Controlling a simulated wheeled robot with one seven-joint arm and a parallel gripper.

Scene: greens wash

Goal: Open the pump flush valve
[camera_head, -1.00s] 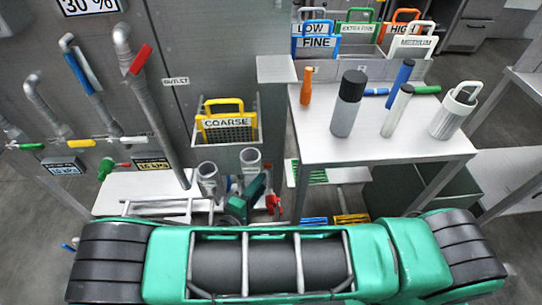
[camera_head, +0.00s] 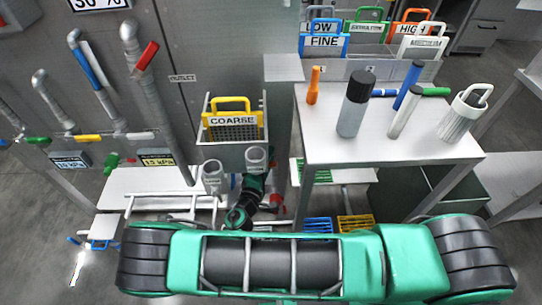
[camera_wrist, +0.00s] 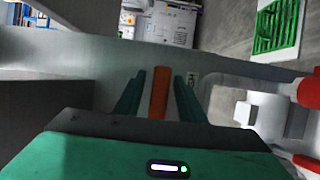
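My gripper (camera_wrist: 158,92) shows in the wrist view with its two dark green fingers apart. An orange-brown bar lies in line between them with a gap on each side; I cannot tell whether it is in the grip or behind. Red parts show at the right edge of the wrist view, an upper one (camera_wrist: 304,92) beside a white pipe and a lower one (camera_wrist: 306,164). In the head view, a red handle (camera_head: 278,203) sits low beside my dark green arm end, partly hidden. No label names the pump flush valve, so I cannot tell which part it is.
Wall pipes carry a blue handle (camera_head: 90,65), a red handle (camera_head: 147,55), and green, yellow and white handles below. A yellow COARSE basket (camera_head: 233,122) sits in a bin. A white table (camera_head: 400,145) with bottles stands at right.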

